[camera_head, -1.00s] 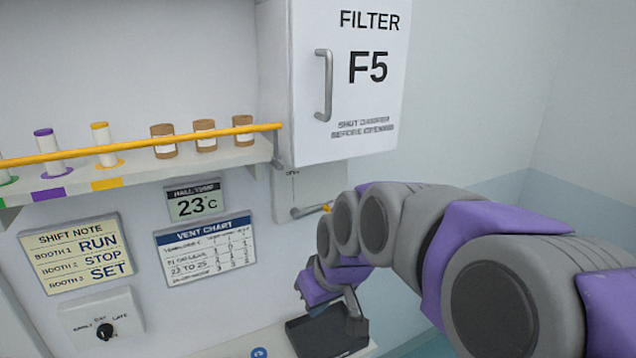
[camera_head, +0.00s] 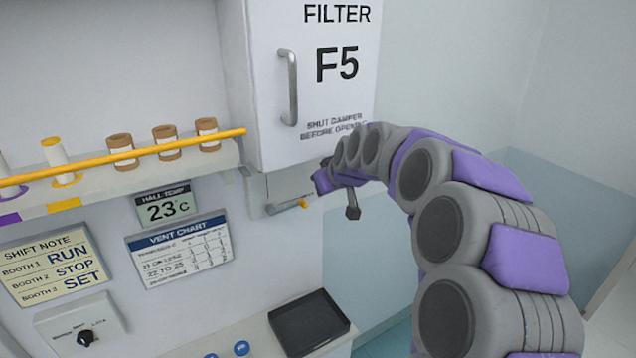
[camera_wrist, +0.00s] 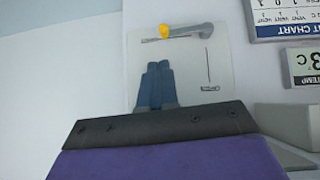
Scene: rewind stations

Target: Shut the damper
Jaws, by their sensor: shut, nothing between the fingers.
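The damper is a pale plate (camera_wrist: 222,62) on the wall under the filter box, with a grey lever (camera_head: 284,207) ending in a yellow tip (camera_head: 304,203). The lever lies about sideways, its yellow tip to the right in the head view. In the upside-down wrist view, the lever (camera_wrist: 188,30) lies across the plate, and a line by the OPEN label (camera_wrist: 210,88) runs at right angles to it. My gripper (camera_wrist: 158,66) is shut and empty in front of the plate, apart from the lever in that picture. In the head view its fingertips are not clear.
The filter F5 box (camera_head: 318,90) with a grey handle (camera_head: 289,88) hangs just above the damper. A yellow rail (camera_head: 130,157) fronts a shelf of spools to the left. A dark tray (camera_head: 308,322) sits below. A vent chart (camera_head: 180,250) hangs left of the damper.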

